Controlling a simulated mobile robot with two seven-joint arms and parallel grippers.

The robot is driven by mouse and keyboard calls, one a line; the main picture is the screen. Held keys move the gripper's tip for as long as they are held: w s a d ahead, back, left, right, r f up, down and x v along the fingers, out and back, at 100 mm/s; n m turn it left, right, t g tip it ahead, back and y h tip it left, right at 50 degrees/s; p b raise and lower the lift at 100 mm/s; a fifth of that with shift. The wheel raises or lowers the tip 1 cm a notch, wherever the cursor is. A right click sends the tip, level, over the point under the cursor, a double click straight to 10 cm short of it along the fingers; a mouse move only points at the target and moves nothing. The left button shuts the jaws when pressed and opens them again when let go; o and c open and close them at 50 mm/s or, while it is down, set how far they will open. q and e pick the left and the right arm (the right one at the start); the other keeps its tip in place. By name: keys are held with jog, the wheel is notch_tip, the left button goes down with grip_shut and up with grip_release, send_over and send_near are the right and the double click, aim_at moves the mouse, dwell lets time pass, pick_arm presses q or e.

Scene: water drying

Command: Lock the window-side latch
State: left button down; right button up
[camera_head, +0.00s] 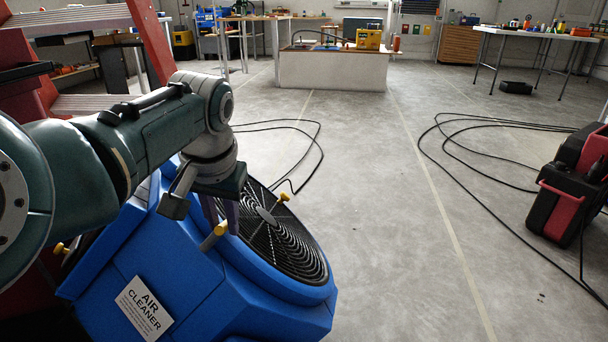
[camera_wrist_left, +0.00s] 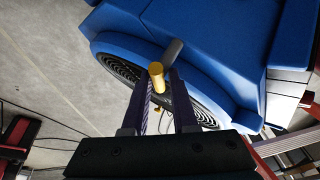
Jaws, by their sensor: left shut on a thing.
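The blue air cleaner (camera_head: 170,265) stands at the lower left with a round black fan grille (camera_head: 290,245). A latch with a yellow end (camera_head: 215,235) sits at the grille's near rim. It also shows in the left wrist view (camera_wrist_left: 156,75), with a grey lever part beside it. My left gripper (camera_head: 228,220) reaches down over the grille, its two fingers shut on this latch. The fingers partly hide it. A second yellow-ended latch (camera_head: 283,197) is at the grille's far rim. Another yellow knob (camera_head: 61,248) shows at the cleaner's left side. My right gripper is not in view.
A red and black case (camera_head: 570,190) stands at the right. Black cables (camera_head: 450,150) lie looped on the floor. A red frame with steps (camera_head: 90,60) rises behind my left arm. The grey floor (camera_head: 390,240) in the middle is otherwise clear. Workbenches line the back.

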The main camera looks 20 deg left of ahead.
aim_at(223, 226)
pick_arm(q)
jog(key=shift+w+f+m+g+h+b, duration=0.1)
jog(key=shift+m+g+h+b, duration=0.2)
jog(key=shift+m+g+h, duration=0.15)
jog(key=shift+h, duration=0.25)
jog(key=shift+d, duration=0.1)
jog(key=c, duration=1)
grip_release()
jog(key=shift+c, duration=0.2)
jog(key=shift+o, duration=1.2)
jog(key=shift+d, duration=0.1)
jog(key=shift+r, duration=0.2)
jog(key=r+p, duration=0.2)
jog(key=s+r+p, duration=0.1)
jog(key=r+p, duration=0.4)
jog(key=r, duration=0.1)
jog(key=shift+s+d+r, duration=0.15)
jog(key=shift+s+d, duration=0.05)
jog(key=shift+d, duration=0.05)
jog(key=shift+s+r+p, duration=0.15)
jog(key=shift+r+p, duration=0.45)
jog(key=shift+r, duration=0.05)
